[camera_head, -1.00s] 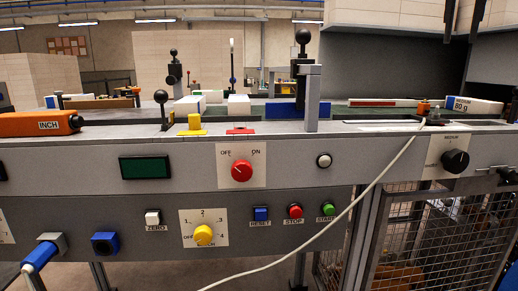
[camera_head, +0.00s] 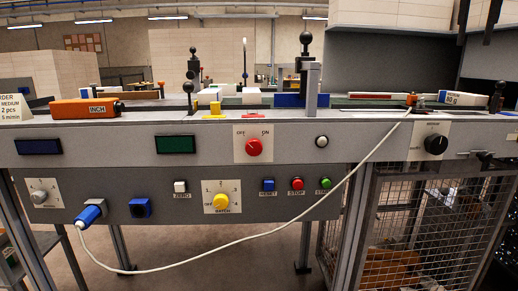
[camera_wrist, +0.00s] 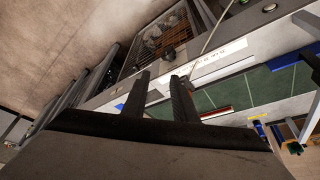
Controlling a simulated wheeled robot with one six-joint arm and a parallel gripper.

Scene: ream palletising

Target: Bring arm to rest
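My gripper (camera_wrist: 160,84) shows in the wrist view as two dark fingers standing apart, with nothing between them. It is open and empty. Two dark prongs at the top right of the head view look like the fingers of my gripper (camera_head: 478,20), hanging in front of the grey machine housing, above the bench. The rest of my arm is out of the head view.
A grey control panel (camera_head: 100,150) with knobs and buttons crosses the view. A white cable (camera_head: 330,187) runs from the blue plug (camera_head: 90,215) up to the bench top. An orange INCH box (camera_head: 85,108), white blocks and black-knobbed levers stand on the bench. A wire-mesh cage (camera_head: 400,225) is below right.

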